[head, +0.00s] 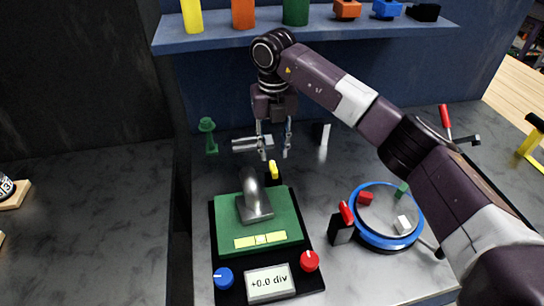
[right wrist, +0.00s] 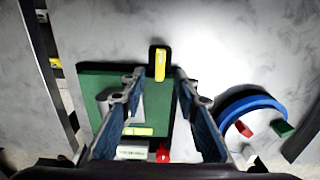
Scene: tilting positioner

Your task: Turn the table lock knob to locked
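A yellow bar-shaped knob (head: 273,170) sits on a small black block at the back edge of the green tilting plate (head: 230,218). It also shows in the right wrist view (right wrist: 162,62). A blue knob (head: 223,278) and a red knob (head: 309,261) flank the display (head: 270,283), which reads +0.0 div. No label shows which knob is the table lock. My right gripper (head: 276,150) is open and empty, pointing down above and behind the yellow knob. In the right wrist view its fingertips (right wrist: 160,78) frame the area just in front of that knob. My left gripper is out of view.
A blue-rimmed round dish (head: 372,238) with small blocks and a red-topped black block (head: 341,228) stand to the right. A shelf (head: 300,33) with coloured parts runs behind. My right arm crosses above the dish.

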